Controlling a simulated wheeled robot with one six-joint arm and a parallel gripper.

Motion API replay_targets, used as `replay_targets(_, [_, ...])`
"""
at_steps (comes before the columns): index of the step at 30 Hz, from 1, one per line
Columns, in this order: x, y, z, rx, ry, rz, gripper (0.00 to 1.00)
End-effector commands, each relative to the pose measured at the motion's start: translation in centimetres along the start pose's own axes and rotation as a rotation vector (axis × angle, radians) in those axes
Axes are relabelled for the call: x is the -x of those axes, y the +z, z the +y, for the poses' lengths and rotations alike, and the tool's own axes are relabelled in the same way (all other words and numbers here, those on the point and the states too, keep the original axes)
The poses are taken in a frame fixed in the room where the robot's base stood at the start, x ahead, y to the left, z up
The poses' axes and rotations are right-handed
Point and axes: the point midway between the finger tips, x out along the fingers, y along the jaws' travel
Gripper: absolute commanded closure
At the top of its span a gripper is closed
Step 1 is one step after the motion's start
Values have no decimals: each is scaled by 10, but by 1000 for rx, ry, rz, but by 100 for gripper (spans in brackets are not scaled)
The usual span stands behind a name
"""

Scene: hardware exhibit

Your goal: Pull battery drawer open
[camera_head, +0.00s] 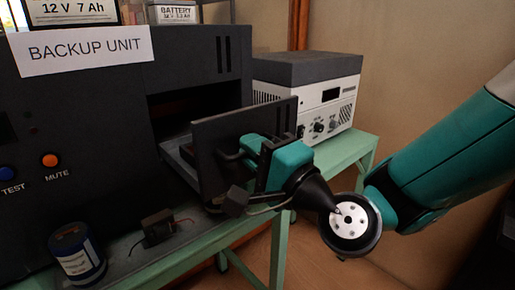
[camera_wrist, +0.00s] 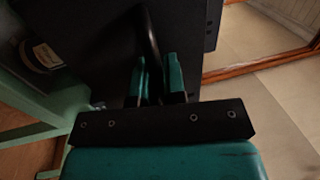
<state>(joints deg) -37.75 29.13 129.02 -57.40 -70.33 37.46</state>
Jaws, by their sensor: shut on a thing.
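The battery drawer (camera_head: 216,143) is a dark front panel on a tray that stands out from the black backup unit (camera_head: 85,95). A dark opening shows above and behind it. My gripper (camera_head: 246,150) is at the outer face of the panel, shut on the drawer's handle. In the wrist view the teal fingers (camera_wrist: 158,80) close around the dark bar of the handle (camera_wrist: 150,40), in front of the drawer panel (camera_wrist: 100,50). The inside of the drawer is mostly hidden by its front panel.
A white and grey instrument (camera_head: 312,95) stands on the green table (camera_head: 345,150) right of the unit. Batteries (camera_head: 72,12) sit on top. Floor in front is free.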

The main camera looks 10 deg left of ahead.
Motion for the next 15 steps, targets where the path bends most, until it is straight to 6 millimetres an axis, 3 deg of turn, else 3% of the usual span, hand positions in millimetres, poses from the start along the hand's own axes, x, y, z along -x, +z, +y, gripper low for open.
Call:
replay_targets(8, [0, 3, 1, -2, 4, -6, 100])
replay_targets(9, [0, 3, 1, -2, 4, -7, 84])
replay_targets(12, [-1, 3, 1, -1, 4, -6, 64])
replay_targets(15, [-1, 2, 1, -1, 2, -5, 64])
